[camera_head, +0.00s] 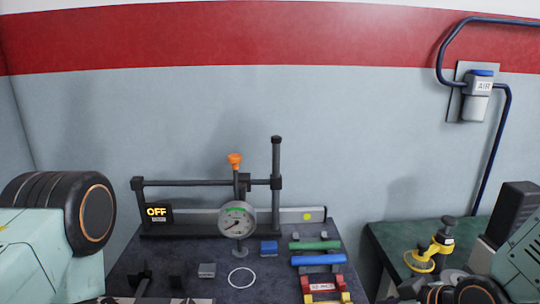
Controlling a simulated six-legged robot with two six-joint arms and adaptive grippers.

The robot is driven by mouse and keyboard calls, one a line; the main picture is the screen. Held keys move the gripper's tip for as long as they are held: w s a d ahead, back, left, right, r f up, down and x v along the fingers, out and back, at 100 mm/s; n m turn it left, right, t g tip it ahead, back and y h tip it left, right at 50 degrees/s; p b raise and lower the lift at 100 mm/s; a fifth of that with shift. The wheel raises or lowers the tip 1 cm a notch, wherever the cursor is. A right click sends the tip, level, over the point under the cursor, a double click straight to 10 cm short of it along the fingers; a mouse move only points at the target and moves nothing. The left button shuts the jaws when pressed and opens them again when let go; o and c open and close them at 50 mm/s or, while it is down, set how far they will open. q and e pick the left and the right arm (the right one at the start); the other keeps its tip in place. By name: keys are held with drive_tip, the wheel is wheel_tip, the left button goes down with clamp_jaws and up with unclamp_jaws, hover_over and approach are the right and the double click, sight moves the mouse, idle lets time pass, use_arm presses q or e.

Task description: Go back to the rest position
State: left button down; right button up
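Parts of my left arm fill the left edge and parts of my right arm the lower right corner. Neither gripper can be made out in the head view. A dark worktable (210,256) stands in the middle. On it is a black test stand with a round dial gauge (237,220) and an orange knob (235,159). A white ring (242,278) lies flat in front of the gauge. A green bar (315,245), a blue bar (318,260) and a red holder (322,285) are at the right.
A display reading OFF (157,213) is at the stand's left. Small dark blocks sit at the table's front left. A green table (385,240) at the right holds a yellow and black item (430,252), close to my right arm. An AIR unit (479,95) is on the wall.

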drive_tip(key=s+d+f+m+g+h+b, duration=0.15)
drive_tip(key=s+f+m, duration=0.3)
drive_tip(key=f, duration=0.45)
drive_tip(key=s+d+f+m+g+h+b, duration=0.1)
drive_tip(key=s+f+m+g+h+b, duration=0.15)
drive_tip(key=s+f, duration=0.55)
drive_tip(key=s+f+g+b, duration=0.3)
drive_tip(key=s+f, duration=0.8)
drive_tip(key=s, duration=0.1)
drive_tip(key=shift+s+f, duration=0.3)
drive_tip(key=shift+s, duration=0.1)
